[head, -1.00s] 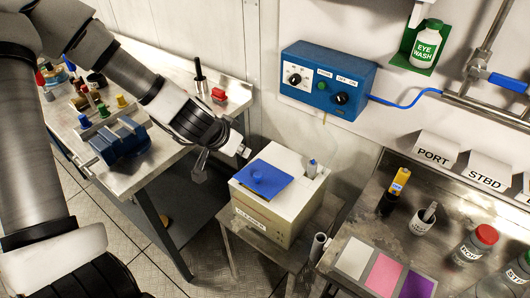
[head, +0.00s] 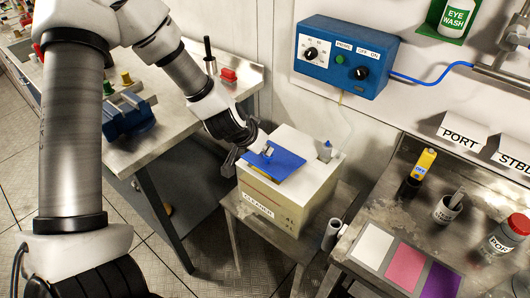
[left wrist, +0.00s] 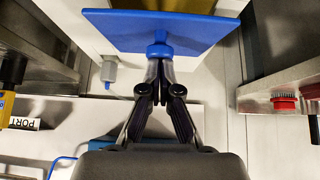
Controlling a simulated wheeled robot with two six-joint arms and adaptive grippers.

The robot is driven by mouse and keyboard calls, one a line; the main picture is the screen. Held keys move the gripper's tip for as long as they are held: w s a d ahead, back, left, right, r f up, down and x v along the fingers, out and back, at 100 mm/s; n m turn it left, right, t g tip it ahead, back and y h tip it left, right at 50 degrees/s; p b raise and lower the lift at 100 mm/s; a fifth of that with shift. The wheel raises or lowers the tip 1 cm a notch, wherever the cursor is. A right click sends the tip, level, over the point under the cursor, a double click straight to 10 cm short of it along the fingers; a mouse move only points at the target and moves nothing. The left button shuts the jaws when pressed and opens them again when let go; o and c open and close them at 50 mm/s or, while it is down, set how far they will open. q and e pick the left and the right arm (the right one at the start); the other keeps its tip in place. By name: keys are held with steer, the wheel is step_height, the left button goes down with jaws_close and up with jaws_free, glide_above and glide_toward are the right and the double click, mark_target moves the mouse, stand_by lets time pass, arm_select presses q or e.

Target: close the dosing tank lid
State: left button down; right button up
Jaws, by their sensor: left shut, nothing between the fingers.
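The dosing tank (head: 290,205) is a cream box labelled CLEANER on a low stand. In the left wrist view the lid (left wrist: 120,30) is a blue plate with a round blue knob (left wrist: 160,50). The shut fingertips (left wrist: 160,72) are right at the knob; I cannot tell whether they touch it. The gripper partly hides the lid in the head view. My right gripper is not in view.
A grey fitting (head: 325,150) stands on the tank top, right of the lid. A blue control box (head: 340,60) is on the wall behind. A steel bench (head: 170,130) with a blue vise is left; a counter (head: 385,205) with bottles and colour cards is right.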

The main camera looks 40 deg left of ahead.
mark_target(265, 163)
arm_select(q)
steer(key=shift+s, duration=0.1)
steer(key=shift+s+f, duration=0.2)
steer(key=shift+f, duration=0.05)
steer(key=shift+s+a+f, duration=0.1)
steer(key=shift+s+f, duration=0.25)
steer(key=shift+f, duration=0.25)
steer(key=shift+s+f, duration=0.3)
steer(key=shift+f, duration=0.25)
